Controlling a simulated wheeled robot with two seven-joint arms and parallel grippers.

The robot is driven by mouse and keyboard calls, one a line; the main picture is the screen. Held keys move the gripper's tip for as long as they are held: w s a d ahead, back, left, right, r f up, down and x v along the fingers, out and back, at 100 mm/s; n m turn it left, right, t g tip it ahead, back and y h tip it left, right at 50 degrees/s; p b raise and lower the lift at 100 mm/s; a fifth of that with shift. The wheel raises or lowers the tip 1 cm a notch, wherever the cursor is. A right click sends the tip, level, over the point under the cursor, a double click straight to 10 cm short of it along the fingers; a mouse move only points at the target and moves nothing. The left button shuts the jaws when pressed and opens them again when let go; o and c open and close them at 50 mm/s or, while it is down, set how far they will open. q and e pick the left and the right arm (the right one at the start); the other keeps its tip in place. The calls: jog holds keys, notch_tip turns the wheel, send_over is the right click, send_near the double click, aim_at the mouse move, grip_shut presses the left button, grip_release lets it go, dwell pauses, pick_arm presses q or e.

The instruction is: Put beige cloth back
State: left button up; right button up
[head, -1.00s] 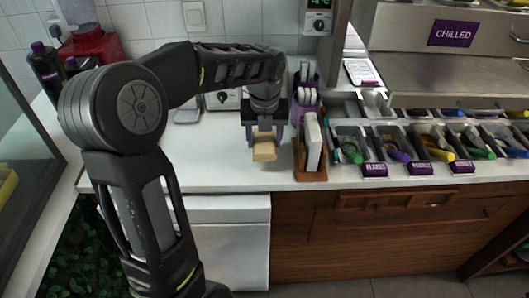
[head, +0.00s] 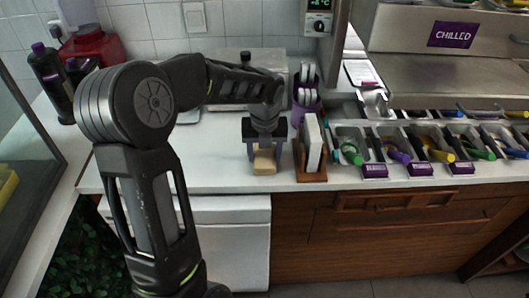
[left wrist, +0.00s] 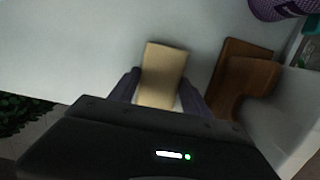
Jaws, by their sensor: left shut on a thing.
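The beige cloth (head: 264,163) is a small folded block in the head view, low over or on the white counter near its front edge; I cannot tell whether it touches the counter. My left gripper (head: 265,150) points down from above and is shut on it. In the left wrist view the cloth (left wrist: 162,76) stands out between the two fingers of the left gripper (left wrist: 158,92). My right gripper is in neither view.
A wooden holder (head: 312,175) with white cards stands just right of the cloth. A purple cup (head: 306,108) is behind it. Topping bins with purple labels (head: 375,170) line the right. The white counter (head: 215,170) is clear left of the gripper.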

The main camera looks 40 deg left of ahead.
aim_at(265, 160)
pick_arm(q)
jog(key=shift+f, duration=0.15)
jog(key=o, duration=1.3)
notch_tip(265, 160, up, 12)
jog(key=s+d, duration=0.1)
jog(key=shift+s, duration=0.25)
